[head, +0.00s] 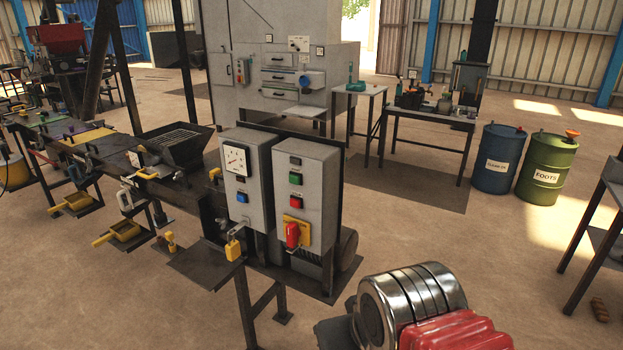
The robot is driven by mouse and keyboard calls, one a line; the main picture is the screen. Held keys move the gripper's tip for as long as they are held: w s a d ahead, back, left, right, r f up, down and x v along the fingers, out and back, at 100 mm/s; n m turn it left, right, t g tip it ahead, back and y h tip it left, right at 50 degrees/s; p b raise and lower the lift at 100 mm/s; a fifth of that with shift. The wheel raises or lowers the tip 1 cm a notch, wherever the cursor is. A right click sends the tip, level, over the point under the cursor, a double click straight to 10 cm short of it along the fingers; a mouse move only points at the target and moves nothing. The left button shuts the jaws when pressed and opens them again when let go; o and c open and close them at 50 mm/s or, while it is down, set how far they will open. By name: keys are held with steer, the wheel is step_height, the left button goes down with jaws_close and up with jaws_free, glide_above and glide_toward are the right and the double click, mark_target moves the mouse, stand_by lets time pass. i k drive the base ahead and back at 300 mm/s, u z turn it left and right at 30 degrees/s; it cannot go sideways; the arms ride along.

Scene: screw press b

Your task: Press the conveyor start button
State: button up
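Two grey control boxes stand side by side left of the middle. The right box (322,185) has a green button (295,178), a red button (295,198) below it, and a red handle (292,235) on a yellow plate. I cannot read which button is the conveyor start. A silver and red part at the bottom right looks like my arm, in front of and right of the boxes. My gripper's fingers do not show.
A yellow padlock (233,248) hangs by a dark stand (207,265) at the left box. A dark hopper (176,145) and machine bed extend left. A blue drum (498,160) and a green drum (548,168) stand at right. The floor right of the boxes is open.

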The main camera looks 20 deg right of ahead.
mark_target(294, 179)
steer(key=i, duration=1)
